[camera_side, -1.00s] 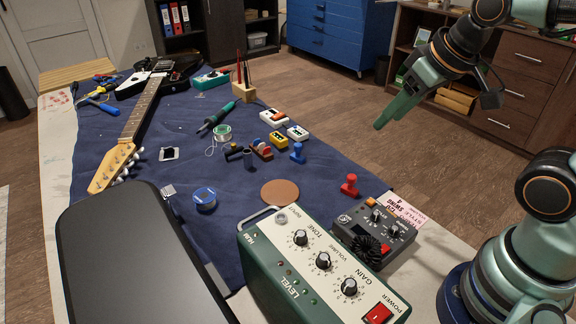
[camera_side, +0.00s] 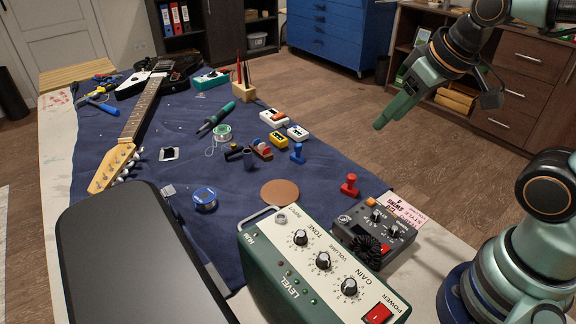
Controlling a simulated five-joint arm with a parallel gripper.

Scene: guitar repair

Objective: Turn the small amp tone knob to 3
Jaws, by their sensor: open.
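The small amp (camera_side: 262,285) is a dark green box with a cream top panel, standing at the near edge of the bench. Its tone knob (camera_side: 300,237) is black with a pale cap and sits nearest the word TONE, at the far end of a row of three. The exact number it points to is too small to read. My gripper (camera_side: 390,112) is high at the upper right, well apart from the amp, with its green fingers pointing down and left. It is open, and nothing shows between the fingers.
The volume knob (camera_side: 323,260) and gain knob (camera_side: 348,286) sit beside the tone knob, then a red power switch (camera_side: 377,313). A dark pedal box (camera_side: 372,234) with a coiled cable stands right of the amp. A black case (camera_side: 140,265) lies left. A red peg (camera_side: 349,185) stands behind.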

